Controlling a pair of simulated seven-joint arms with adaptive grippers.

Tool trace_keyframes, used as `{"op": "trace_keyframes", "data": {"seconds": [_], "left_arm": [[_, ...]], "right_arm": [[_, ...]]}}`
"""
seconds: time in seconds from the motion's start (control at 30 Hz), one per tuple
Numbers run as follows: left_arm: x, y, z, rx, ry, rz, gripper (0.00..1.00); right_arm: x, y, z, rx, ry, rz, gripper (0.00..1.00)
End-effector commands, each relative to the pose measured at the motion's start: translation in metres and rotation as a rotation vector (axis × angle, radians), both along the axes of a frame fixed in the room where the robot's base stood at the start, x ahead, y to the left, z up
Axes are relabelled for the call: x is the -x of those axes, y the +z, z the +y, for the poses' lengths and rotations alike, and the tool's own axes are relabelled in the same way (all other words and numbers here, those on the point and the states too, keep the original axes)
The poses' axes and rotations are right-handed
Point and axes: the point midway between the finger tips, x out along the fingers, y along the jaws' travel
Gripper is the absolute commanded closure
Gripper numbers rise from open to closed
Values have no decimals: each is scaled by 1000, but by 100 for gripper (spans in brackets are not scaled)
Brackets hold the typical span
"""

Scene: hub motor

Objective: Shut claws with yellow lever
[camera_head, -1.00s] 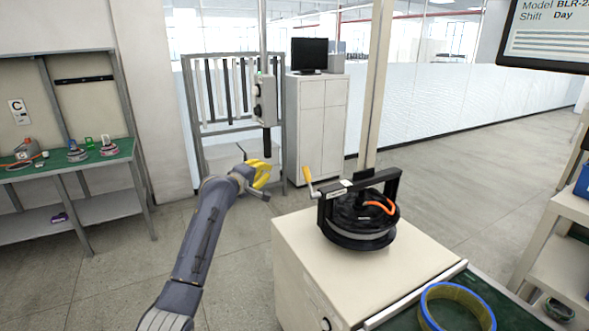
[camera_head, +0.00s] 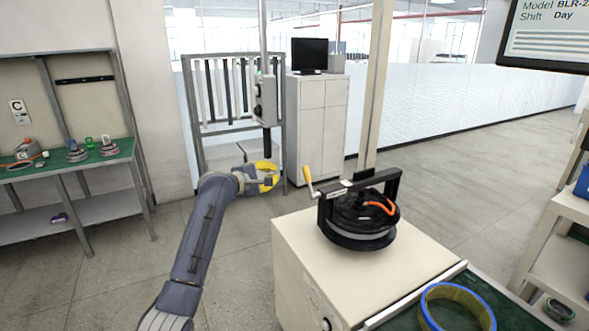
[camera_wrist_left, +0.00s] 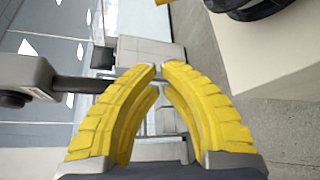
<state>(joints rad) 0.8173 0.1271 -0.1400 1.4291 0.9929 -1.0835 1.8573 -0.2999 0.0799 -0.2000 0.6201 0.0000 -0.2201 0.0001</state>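The yellow lever (camera_head: 308,176) stands upright, tilted a little left, at the left end of a black clamp frame (camera_head: 388,187). The frame spans a round black hub motor (camera_head: 355,214) with an orange cable on the beige cabinet. Whether the claws grip the motor cannot be told. My left gripper (camera_head: 275,178) hangs in the air left of the lever, apart from it. In the left wrist view its curved yellow fingers (camera_wrist_left: 160,67) nearly meet at the tips, with nothing between them. A dark part of the fixture shows at the top right there. My right gripper is not in view.
The beige cabinet top (camera_head: 295,242) is clear in front of the motor. A blue and yellow ring (camera_head: 428,305) lies on the green surface at the lower right. A pole (camera_head: 376,85) rises behind the motor. A grey control box (camera_head: 265,100) on a post stands behind my left gripper.

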Motion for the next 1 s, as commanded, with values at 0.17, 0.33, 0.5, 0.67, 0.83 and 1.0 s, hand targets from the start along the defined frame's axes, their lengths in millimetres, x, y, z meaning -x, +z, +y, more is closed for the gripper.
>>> {"op": "trace_keyframes", "data": {"seconds": [0.17,0.33,0.5,0.67,0.83,1.0], "left_arm": [[-4,-1,-2,-1,-1,0,100],[-17,-4,-10,-1,-1,2,100],[-37,-8,-21,0,0,1,100],[-54,-12,-31,0,0,1,100],[-69,-16,-40,-1,-1,0,100],[-79,-18,-46,1,-1,0,100]], "right_arm": [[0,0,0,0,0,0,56],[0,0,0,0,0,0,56],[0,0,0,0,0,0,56],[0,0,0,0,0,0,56],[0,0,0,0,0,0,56],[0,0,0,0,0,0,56]]}}
